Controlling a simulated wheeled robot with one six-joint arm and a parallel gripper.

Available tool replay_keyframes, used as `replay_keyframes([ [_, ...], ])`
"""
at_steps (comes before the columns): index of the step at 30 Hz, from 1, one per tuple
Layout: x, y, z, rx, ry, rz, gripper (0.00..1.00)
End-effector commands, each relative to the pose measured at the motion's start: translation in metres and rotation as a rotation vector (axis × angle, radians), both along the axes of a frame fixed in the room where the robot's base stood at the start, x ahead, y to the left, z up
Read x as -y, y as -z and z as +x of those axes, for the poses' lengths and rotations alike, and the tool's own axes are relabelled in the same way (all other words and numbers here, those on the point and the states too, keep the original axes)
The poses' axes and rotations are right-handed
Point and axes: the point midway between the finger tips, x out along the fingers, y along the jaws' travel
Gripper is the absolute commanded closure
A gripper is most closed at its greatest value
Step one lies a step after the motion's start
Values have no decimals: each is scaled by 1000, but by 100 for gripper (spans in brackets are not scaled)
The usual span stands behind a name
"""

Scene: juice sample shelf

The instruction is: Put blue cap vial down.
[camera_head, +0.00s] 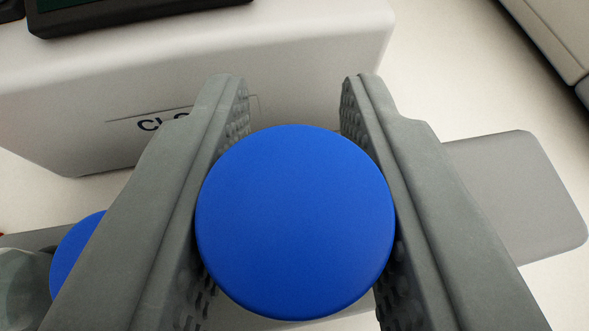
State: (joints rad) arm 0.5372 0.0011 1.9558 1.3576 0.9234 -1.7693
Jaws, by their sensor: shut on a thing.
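A vial with a round blue cap (296,222) is between the two grey fingers of my gripper (296,200). I look down on the cap, and it fills the gap from finger to finger. My gripper is shut on it. The vial's body is hidden under the cap, so I cannot tell whether its base touches anything.
Another blue cap (76,250) shows at the lower left, partly behind the left finger. A white box-like device (300,60) with partly hidden dark lettering stands behind my gripper. A flat grey pad (520,190) lies on the light surface at the right, bare where visible.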

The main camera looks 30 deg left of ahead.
Motion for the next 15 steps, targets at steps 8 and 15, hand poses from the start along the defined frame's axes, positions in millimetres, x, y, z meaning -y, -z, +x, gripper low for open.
replay_keyframes([
  [8,0,2,0,1,1,0,100],
  [15,0,8,0,1,1,1,100],
])
